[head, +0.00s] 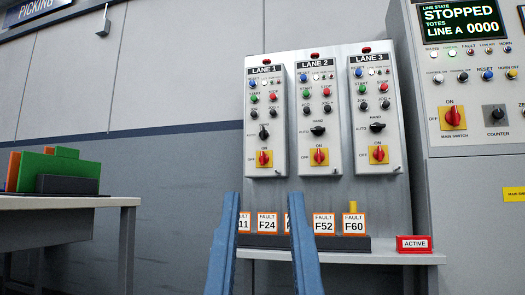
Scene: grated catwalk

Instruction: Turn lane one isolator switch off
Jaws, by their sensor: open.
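The lane one isolator switch (264,159) is a red rotary knob on a yellow plate, low on the LANE 1 panel (258,120). Its plate has ON above and OFF to the left; the knob looks upright, toward ON. My gripper (264,196) shows as two blue fingers rising from the bottom edge. They are wide apart with nothing between them, and their tips appear just below the panel in the picture, apart from the switch. The fingers partly hide the row of fault cards behind them.
Similar red isolator knobs sit on the LANE 2 panel (319,156) and LANE 3 panel (379,153). Fault cards (324,223) stand along a shelf below, with a red ACTIVE sign (414,244) at right. A control cabinet (470,170) stands right, a table (90,203) left.

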